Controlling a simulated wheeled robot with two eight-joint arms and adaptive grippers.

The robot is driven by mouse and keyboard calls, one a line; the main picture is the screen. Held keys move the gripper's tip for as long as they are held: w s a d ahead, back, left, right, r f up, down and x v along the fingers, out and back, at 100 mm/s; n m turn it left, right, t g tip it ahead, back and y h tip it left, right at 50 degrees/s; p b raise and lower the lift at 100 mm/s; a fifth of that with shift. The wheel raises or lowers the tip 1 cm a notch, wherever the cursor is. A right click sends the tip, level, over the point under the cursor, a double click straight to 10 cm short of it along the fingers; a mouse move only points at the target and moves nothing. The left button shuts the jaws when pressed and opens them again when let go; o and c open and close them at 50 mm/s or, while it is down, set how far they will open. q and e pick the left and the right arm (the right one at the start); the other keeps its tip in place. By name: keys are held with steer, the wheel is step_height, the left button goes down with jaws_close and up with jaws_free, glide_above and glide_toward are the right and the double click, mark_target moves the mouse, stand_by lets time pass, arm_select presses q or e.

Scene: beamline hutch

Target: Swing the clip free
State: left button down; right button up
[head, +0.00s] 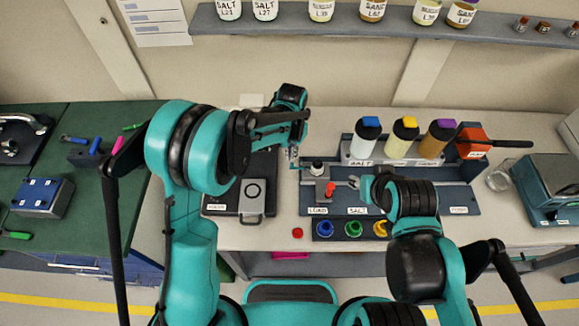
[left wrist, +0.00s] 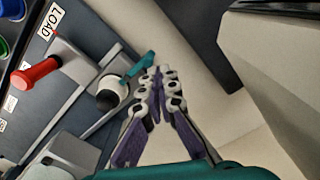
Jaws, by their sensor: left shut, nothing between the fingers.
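A teal clip (left wrist: 138,68) sticks out from a white and black round fitting (left wrist: 110,92) in the left wrist view. The fitting (head: 317,168) also shows in the head view, on the dark station plate. My left gripper (left wrist: 158,76) is shut and empty, its fingertips beside the clip's free end. I cannot tell if they touch. In the head view my left gripper (head: 294,152) is small and partly hidden by its arm. My right gripper (head: 356,183) is near the middle of the plate; its fingers are too small to read.
A red handle (head: 330,190) stands by the LOAD label (left wrist: 52,21), near the fitting. Capped bottles (head: 404,139) stand in a rack behind. Coloured round pieces (head: 352,228) sit along the front. A device with a ring-marked top (head: 254,190) is to the left.

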arm_select(q)
steer(key=shift+f, duration=0.15)
steer(key=shift+s, duration=0.15)
stand_by(0.4)
steer(key=shift+s+a+b, duration=0.15)
steer(key=shift+s+b, duration=0.2)
steer(key=shift+s, duration=0.2)
steer(key=shift+s, duration=0.7)
steer(key=shift+s, duration=0.1)
steer(key=shift+s+d, duration=0.25)
steer(key=shift+s, duration=0.3)
